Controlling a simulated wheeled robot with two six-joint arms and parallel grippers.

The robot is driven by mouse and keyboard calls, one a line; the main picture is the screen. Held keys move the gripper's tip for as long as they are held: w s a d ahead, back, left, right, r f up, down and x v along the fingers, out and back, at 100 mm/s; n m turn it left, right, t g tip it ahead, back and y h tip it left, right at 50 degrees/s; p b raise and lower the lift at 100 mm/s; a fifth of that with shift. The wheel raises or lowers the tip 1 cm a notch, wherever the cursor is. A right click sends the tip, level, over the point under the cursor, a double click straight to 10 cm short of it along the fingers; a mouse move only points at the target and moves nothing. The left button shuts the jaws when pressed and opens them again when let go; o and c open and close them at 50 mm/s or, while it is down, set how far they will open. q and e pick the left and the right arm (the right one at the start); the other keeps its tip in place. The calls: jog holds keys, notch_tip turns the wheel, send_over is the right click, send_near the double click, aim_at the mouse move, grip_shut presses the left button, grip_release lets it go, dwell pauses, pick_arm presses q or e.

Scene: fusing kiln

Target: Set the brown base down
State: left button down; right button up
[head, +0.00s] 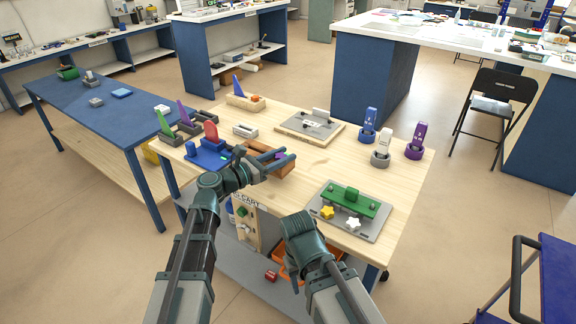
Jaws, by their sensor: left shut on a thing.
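The brown base (284,171) is a low block with a purple piece (281,156) at it, near the front left part of the light wooden table (330,165). My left gripper (270,163) is shut on the brown base and covers part of it. I cannot tell whether the base touches the tabletop. My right gripper (297,238) is low at the table's front edge; its fingertips are hidden, so its jaws cannot be read.
A blue base with a red piece (210,143) stands close to the left of the brown base. A grey board with a green bar (348,205) lies at front right. Another board (310,129) lies behind. Blue, grey and purple holders (415,142) stand back right. The table's middle is bare.

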pick_arm(q)
jog(key=shift+s+a+f+b, duration=0.1)
jog(key=shift+f+b, duration=0.3)
jog(key=shift+b, duration=0.05)
notch_tip(320, 180, down, 3)
jog(key=b, duration=0.2)
jog(key=shift+r+b, duration=0.2)
jog(key=shift+b, duration=0.1)
jog(key=shift+f, duration=0.2)
jog(key=shift+c, duration=2.2)
grip_release()
jog(key=shift+r, duration=0.2)
jog(key=shift+s+a, duration=0.1)
jog(key=shift+a, duration=0.05)
jog(key=v, duration=1.1)
jog(key=shift+s+a, duration=0.2)
